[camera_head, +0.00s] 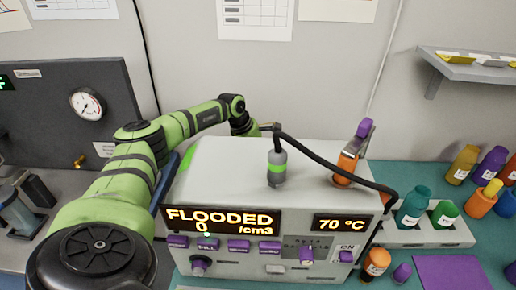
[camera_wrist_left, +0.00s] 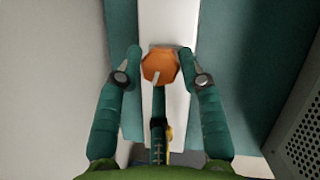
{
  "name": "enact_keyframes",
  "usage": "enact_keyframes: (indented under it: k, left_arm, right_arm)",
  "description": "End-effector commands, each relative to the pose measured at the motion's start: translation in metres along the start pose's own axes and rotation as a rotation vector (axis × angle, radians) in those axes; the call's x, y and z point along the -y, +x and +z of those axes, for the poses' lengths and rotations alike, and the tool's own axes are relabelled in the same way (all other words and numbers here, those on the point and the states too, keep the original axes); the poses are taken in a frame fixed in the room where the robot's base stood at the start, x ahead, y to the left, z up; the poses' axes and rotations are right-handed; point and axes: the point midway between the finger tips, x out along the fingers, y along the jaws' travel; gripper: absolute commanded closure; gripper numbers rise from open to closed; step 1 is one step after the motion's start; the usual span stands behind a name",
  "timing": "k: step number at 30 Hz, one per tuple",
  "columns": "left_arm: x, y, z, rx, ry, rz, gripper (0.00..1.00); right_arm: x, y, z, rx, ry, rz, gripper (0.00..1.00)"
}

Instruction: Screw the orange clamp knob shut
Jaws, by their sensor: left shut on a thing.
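The orange clamp knob (camera_wrist_left: 159,66) shows in the left wrist view as a faceted orange piece in front of a white strip. My left gripper (camera_wrist_left: 160,52) is shut on it, with one dark green finger on each side and another below. In the head view, my green left arm (camera_head: 200,118) reaches behind the grey machine (camera_head: 230,165). The machine's body hides the gripper and the knob there. My right gripper is in neither view.
The machine's display (camera_head: 222,220) reads "FLOODED 0 /cm3" and another reads "70 °C". A black hose (camera_head: 335,163) arches over its top. An orange piece with a purple top (camera_head: 347,163) stands at its right. Several bottles stand on the teal bench at right.

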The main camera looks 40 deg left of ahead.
Motion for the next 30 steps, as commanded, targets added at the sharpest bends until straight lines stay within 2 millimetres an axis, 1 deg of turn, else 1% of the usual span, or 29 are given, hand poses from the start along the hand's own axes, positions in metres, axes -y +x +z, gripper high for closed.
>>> enact_keyframes:
  k: [1,3,4,5,6,14,17,20,23,30]
  left_arm:
    - [0.000,-0.004,0.009,0.023,0.000,0.003,0.94]
    - [0.000,-0.004,0.009,0.023,0.000,0.003,0.94]
    - [0.000,-0.004,0.009,0.023,0.000,0.002,0.53]
    - [0.000,-0.004,0.009,0.023,0.000,0.002,0.41]
    - [0.000,-0.004,0.009,0.022,0.000,0.002,0.40]
    - [0.000,-0.002,0.004,0.012,0.000,0.001,0.40]
    - [0.000,-0.005,0.004,0.010,0.000,0.001,0.40]
    - [-0.001,-0.016,0.004,0.011,0.000,0.003,0.40]
    - [-0.001,-0.035,0.004,0.013,0.001,0.004,0.40]
    - [0.000,-0.086,0.005,0.015,0.001,0.003,0.40]
  right_arm:
    - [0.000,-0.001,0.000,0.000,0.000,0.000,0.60]
    - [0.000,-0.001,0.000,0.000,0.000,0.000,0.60]
    - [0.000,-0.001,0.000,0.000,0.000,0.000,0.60]
    - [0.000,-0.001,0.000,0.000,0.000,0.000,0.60]
    - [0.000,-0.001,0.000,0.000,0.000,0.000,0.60]
    - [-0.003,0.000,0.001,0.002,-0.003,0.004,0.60]
    - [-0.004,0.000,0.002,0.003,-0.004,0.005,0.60]
    - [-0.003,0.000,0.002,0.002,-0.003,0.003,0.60]
    - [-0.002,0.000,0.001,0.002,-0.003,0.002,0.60]
    - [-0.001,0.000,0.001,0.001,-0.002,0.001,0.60]
